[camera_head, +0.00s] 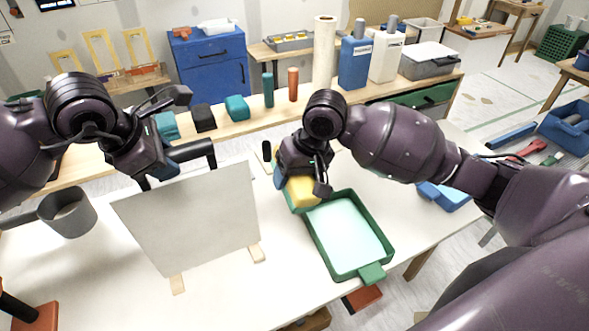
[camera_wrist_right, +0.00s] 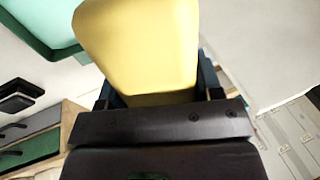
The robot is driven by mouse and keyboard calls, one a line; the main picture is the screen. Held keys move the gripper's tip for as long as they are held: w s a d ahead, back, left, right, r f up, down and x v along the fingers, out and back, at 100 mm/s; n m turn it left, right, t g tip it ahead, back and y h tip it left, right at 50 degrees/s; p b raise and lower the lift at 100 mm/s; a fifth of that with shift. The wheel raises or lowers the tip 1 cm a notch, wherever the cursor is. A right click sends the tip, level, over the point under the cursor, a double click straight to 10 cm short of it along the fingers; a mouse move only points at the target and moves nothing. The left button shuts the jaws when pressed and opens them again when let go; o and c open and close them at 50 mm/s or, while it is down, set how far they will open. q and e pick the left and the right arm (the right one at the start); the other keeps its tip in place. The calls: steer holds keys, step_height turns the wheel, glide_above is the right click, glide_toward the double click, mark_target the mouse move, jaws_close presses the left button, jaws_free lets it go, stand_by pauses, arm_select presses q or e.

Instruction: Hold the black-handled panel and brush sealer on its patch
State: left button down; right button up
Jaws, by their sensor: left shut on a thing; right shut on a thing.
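The pale grey panel (camera_head: 190,222) stands tilted on the white table, with its black handle (camera_head: 200,150) along the top edge. Its visible face looks plain; I cannot make out a patch. My left gripper (camera_head: 158,176) is shut on the black handle at the panel's top. My right gripper (camera_head: 303,178) is shut on a yellow block-shaped applicator (camera_head: 302,192), which fills the right wrist view (camera_wrist_right: 145,45). The applicator is at the far left corner of the green tray (camera_head: 375,273), which holds pale liquid (camera_head: 348,235). Whether it touches the liquid is hidden.
Two wooden feet (camera_head: 177,284) show under the panel. A grey cup (camera_head: 68,214) stands left of it. Behind, a wooden shelf holds bottles (camera_head: 356,58) and a paper roll (camera_head: 324,52). A blue tray (camera_head: 443,196) is at the right.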

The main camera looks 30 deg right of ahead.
step_height(320, 180, down, 9)
steer(key=m+t+h, duration=0.1)
steer(key=m+t, duration=0.1)
steer(key=t, duration=0.1)
steer(key=n+t+h, duration=0.2)
steer(key=n+t, duration=0.1)
steer(key=t, duration=1)
glide_toward(185, 237)
steer(key=shift+s+a+f, duration=0.15)
steer(key=shift+s, duration=0.95)
steer(key=shift+w, duration=3.2)
steer(key=shift+w, duration=1.25)
